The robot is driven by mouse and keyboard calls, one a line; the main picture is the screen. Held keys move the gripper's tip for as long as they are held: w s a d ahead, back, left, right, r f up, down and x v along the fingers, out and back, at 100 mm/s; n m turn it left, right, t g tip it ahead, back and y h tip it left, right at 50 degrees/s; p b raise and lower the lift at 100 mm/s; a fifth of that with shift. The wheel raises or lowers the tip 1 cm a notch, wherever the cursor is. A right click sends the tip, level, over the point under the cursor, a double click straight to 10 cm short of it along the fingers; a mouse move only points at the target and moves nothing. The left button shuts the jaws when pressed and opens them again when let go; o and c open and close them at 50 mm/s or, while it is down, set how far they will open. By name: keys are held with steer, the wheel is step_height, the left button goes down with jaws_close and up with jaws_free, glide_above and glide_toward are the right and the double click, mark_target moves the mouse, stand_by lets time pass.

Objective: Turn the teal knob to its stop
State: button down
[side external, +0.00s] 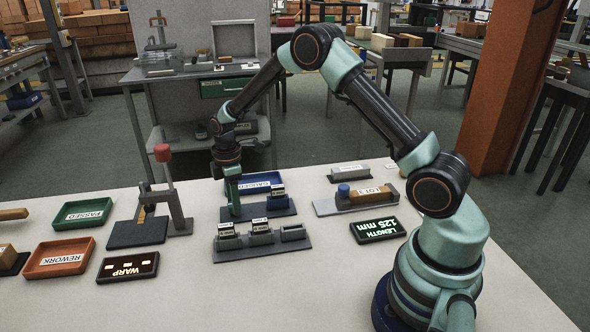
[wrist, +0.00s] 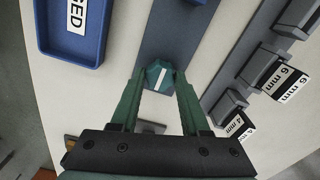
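The teal knob (wrist: 158,78) has a white pointer line and sits on a dark blue-grey plate (wrist: 172,42). In the wrist view it lies between the tips of my gripper (wrist: 160,76), one green finger on each side. The fingers look very close to its sides; I cannot tell whether they press on it. In the side external view my gripper (side external: 234,205) points down at the left end of the plate (side external: 278,211) and hides the knob. The stop is not clear to see.
Blue tray (side external: 262,178) stands behind the plate, and a grey rail with labelled blocks (side external: 262,250) in front. Left are a press with a red-knobbed lever (side external: 163,155), a green tray (side external: 82,213) and an orange tray (side external: 58,257). Right are a length display (side external: 377,230) and a gauge block (side external: 367,195).

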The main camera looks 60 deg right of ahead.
steer(key=m, duration=0.4)
steer(key=shift+m, duration=0.4)
steer(key=m, duration=0.4)
steer(key=shift+m, duration=0.3)
steer(key=m, duration=0.9)
steer(key=shift+m, duration=0.3)
steer(key=shift+c, duration=1.9)
jaws_free()
steer(key=shift+r, duration=0.15)
